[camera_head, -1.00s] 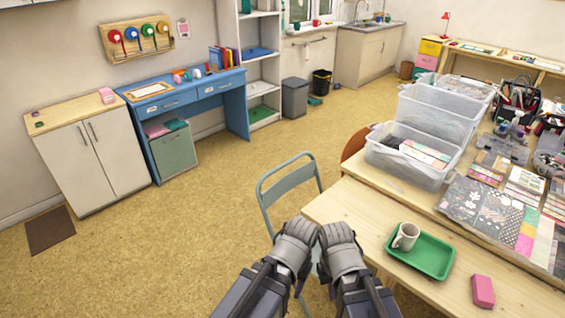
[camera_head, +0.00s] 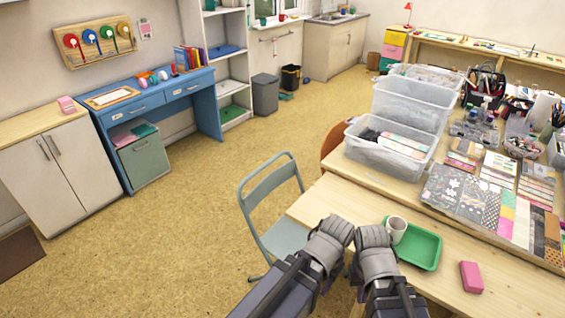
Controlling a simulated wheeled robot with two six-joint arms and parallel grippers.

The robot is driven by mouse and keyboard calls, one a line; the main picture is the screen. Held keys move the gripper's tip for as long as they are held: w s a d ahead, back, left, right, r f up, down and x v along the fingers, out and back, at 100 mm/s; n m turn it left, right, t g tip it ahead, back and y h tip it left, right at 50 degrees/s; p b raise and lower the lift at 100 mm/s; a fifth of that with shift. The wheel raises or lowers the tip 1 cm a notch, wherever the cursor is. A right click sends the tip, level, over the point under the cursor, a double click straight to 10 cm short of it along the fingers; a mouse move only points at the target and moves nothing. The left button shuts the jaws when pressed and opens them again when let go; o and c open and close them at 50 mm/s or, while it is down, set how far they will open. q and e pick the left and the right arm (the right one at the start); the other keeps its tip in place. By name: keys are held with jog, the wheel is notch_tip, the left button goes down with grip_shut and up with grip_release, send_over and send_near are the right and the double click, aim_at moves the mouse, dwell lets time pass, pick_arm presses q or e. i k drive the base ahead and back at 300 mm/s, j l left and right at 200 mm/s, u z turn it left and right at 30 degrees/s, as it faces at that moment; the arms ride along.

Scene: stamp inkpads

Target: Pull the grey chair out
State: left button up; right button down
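The grey chair (camera_head: 284,236) stands at the left side of the wooden table (camera_head: 330,199), its open-framed back towards the left. Its seat shows beside the table edge, and its right part is hidden behind my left gripper and the table. My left gripper (camera_head: 336,228) is in front of the chair seat and table edge in the picture; I cannot tell whether it touches either.
A green tray (camera_head: 425,252), a white mug (camera_head: 397,229) and a pink block (camera_head: 471,277) are on the table, right of my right gripper. Clear bins (camera_head: 385,158) stand farther back. The floor left of the chair is clear up to the blue desk (camera_head: 153,101).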

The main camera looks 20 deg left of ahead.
aim_at(284, 238)
jog(key=i+j+z, duration=0.15)
jog(key=j, duration=0.2)
jog(key=i+j+z, duration=0.15)
jog(key=j, duration=0.2)
jog(key=j+z, duration=0.15)
jog(key=j, duration=0.25)
jog(key=i+j, duration=0.15)
jog(key=j, duration=0.5)
jog(key=i+j+z, duration=0.15)
jog(key=j, duration=1.1)
jog(key=i+j+z, duration=0.15)
jog(key=j, duration=0.5)
jog(key=i+j, duration=0.1)
jog(key=j, duration=1.55)
jog(key=i, duration=0.05)
